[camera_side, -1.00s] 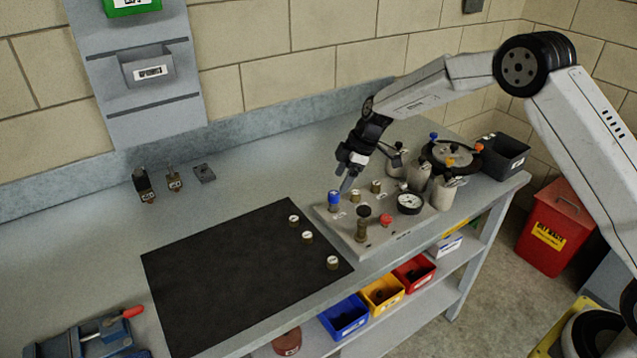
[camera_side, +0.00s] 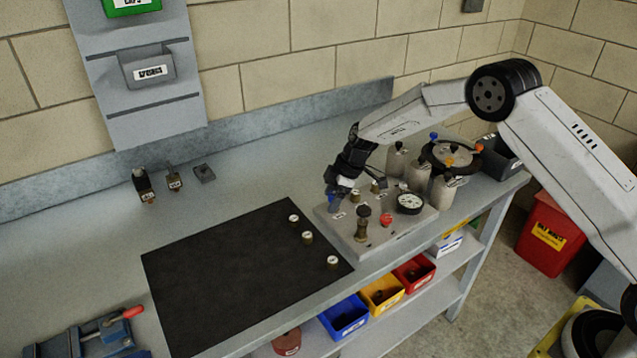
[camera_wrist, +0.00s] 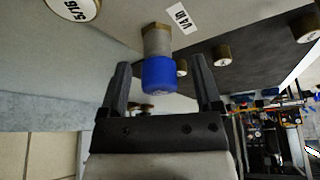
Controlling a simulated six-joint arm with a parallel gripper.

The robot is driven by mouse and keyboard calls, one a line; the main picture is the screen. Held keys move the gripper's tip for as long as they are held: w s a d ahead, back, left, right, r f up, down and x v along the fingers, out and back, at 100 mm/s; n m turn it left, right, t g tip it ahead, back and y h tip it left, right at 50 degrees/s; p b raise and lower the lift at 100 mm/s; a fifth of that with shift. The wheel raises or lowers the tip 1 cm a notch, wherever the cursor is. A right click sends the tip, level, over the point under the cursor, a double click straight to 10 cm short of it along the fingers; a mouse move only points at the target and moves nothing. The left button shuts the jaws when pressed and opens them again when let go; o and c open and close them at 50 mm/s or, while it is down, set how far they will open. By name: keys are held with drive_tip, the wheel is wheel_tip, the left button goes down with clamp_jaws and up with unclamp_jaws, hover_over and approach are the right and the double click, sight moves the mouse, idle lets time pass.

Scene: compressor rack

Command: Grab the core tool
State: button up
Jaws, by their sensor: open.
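A blue-capped brass fitting (camera_wrist: 160,75) stands on the grey panel (camera_side: 390,238), by a label reading "V4 IN". My gripper (camera_wrist: 161,66) is open, with one finger on each side of the blue cap and visible gaps to it. A brass piece with a dark round knob (camera_side: 362,226) stands near the panel's front edge. No label marks which piece is the core tool.
A red knob (camera_side: 386,219), a gauge (camera_side: 409,203) and grey bottles (camera_side: 443,191) stand to the right. A black mat (camera_side: 235,275) holds three small brass pieces (camera_side: 307,237). Small tools (camera_side: 174,180) lie at the back left. A vise (camera_side: 95,338) is front left.

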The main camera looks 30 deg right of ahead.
drive_tip(key=shift+a+f, duration=0.1)
drive_tip(key=shift+f, duration=0.25)
clamp_jaws()
idle(0.3)
